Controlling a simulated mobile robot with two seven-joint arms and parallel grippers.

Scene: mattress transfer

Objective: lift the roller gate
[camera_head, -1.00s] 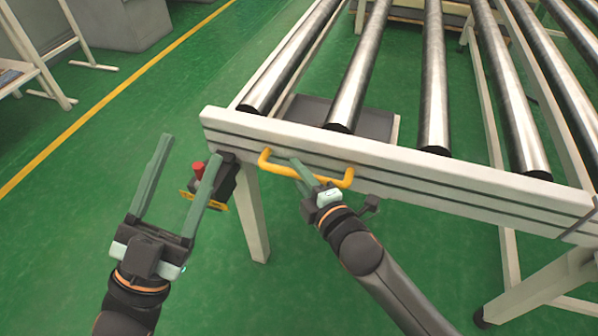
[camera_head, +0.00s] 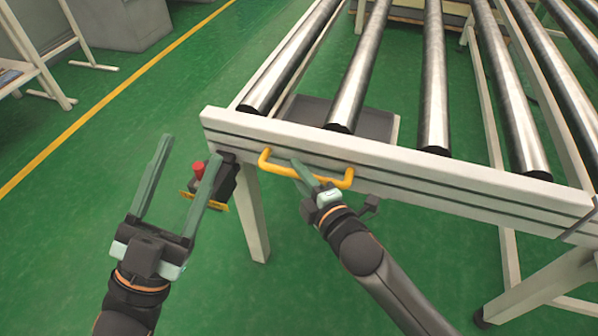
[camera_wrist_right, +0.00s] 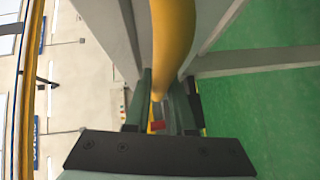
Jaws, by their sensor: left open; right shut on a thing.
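The roller gate (camera_head: 400,165) is a white-grey beam with dark grooves across the front end of the metal rollers. A yellow handle (camera_head: 266,161) is fixed to its front face. My right gripper (camera_head: 303,172) is shut on the handle, near the middle of its bar. In the right wrist view the yellow handle (camera_wrist_right: 172,40) runs down between the two green fingers of that gripper (camera_wrist_right: 160,95). My left gripper (camera_head: 188,158) is open and empty, left of the table corner and apart from the gate.
Several metal rollers (camera_head: 362,70) lie behind the gate. A red button on a dark box (camera_head: 198,169) sits by the table's left corner, close to my left gripper's right finger. A table leg (camera_head: 251,215) stands below.

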